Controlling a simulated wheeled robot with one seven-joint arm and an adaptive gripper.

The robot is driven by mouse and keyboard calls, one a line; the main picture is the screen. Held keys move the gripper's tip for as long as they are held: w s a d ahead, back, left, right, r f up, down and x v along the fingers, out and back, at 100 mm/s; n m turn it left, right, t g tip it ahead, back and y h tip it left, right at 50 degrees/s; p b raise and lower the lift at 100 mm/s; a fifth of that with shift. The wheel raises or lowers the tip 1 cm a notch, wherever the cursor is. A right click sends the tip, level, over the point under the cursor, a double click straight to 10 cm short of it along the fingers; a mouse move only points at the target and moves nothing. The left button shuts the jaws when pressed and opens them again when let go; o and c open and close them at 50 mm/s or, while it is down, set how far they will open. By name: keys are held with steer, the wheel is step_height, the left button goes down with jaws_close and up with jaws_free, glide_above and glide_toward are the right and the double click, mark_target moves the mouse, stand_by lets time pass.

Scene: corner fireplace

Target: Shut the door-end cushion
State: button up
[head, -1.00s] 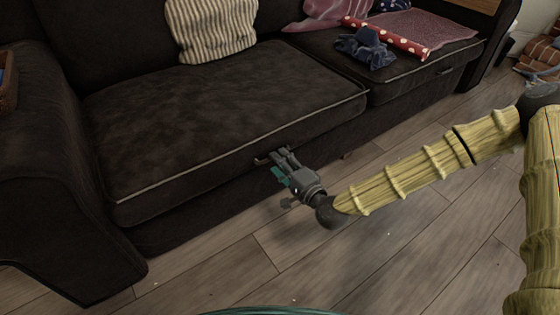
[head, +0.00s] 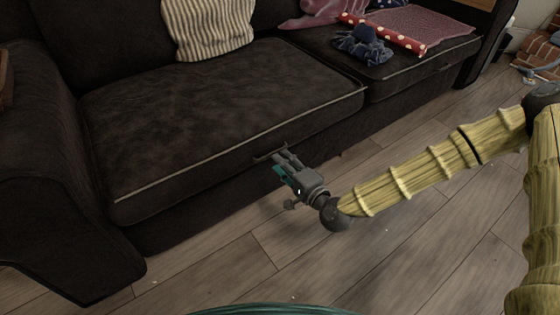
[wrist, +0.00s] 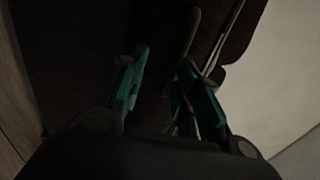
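The near, left seat cushion (head: 215,105) of the dark sofa has pale piping and a dark bar handle (head: 268,153) on its front face. It lies about flat, with no clear gap beneath it. I cannot tell whether this is the door-end cushion. The right seat cushion (head: 385,75) also lies flat and has a front handle (head: 436,68). My gripper (head: 284,162) is just in front of the left cushion's handle, low beside the sofa front. In the wrist view my gripper (wrist: 164,60) has its teal fingers apart. A curved strip, probably the handle (wrist: 191,32), shows beyond them; contact is unclear.
A striped pillow (head: 208,27) rests at the back of the left cushion. A red dotted roll (head: 385,35) and crumpled blue cloth (head: 362,45) lie on the right cushion. The sofa arm (head: 50,180) bounds the left. Wood floor (head: 400,235) in front is clear.

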steer(key=v, duration=1)
steer(key=shift+s+r, duration=0.15)
steer(key=shift+s, duration=0.1)
steer(key=s+d+f+n+g+h+p, duration=0.2)
steer(key=s+f+n+g+h+p, duration=0.45)
steer(key=s+f, duration=0.8)
steer(key=s+d+f+n+g+h+p, duration=0.3)
steer(key=s+d+g, duration=0.4)
steer(key=s+d, duration=0.9)
step_height(320, 180, up, 38)
steer(key=w+d+h+p, duration=0.1)
steer(key=w+p, duration=0.1)
steer(key=p, duration=3.6)
steer(key=shift+d, duration=0.2)
steer(key=shift+w+r, duration=0.1)
steer(key=shift+w, duration=0.05)
